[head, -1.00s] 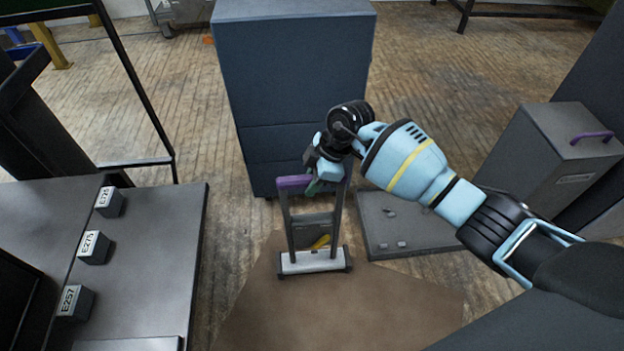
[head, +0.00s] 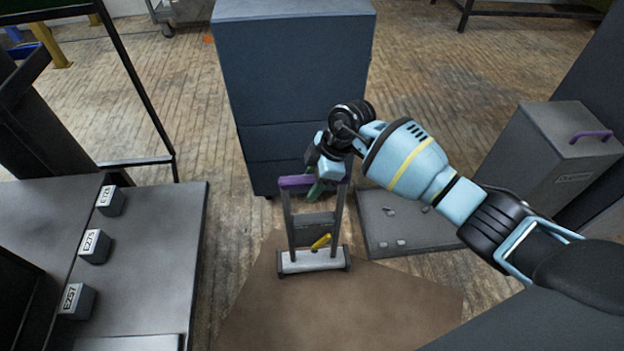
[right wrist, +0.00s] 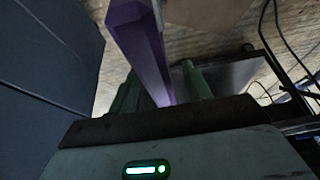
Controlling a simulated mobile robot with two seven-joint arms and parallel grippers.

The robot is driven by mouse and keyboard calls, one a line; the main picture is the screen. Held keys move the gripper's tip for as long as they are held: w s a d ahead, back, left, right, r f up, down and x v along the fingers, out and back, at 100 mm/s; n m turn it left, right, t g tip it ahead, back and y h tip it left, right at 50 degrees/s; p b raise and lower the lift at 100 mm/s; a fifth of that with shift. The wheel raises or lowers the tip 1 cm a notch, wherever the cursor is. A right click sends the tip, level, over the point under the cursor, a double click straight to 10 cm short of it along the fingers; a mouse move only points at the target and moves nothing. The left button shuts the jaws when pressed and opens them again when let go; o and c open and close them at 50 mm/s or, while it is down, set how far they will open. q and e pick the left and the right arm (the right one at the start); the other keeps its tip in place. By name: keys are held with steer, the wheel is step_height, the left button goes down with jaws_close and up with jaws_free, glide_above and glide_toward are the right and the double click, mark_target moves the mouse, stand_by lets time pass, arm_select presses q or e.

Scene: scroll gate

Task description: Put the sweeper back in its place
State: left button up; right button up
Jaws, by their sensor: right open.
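The sweeper (head: 313,260) stands upright on the brown floor patch. It has a pale base with dark ends, two grey uprights, a grey cross panel with a yellow part (head: 321,241), and a purple top handle (head: 295,182). My right gripper (head: 316,187) is at the right half of that handle, pointing down. In the right wrist view, the purple handle (right wrist: 140,45) runs between the two green fingers of the open right gripper (right wrist: 160,88). Whether the fingers touch it cannot be told. My left gripper is out of view.
A tall blue-grey cabinet (head: 290,80) stands just behind the sweeper. A flat grey tray (head: 420,232) with small pieces lies to its right. A grey box with a purple handle (head: 555,150) stands farther right. A left table (head: 150,250) carries labelled blocks.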

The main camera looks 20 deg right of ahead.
steer(key=p+v, duration=0.2)
steer(key=v, duration=0.5)
steer(key=shift+r+p, duration=0.3)
steer(key=shift+p, duration=0.1)
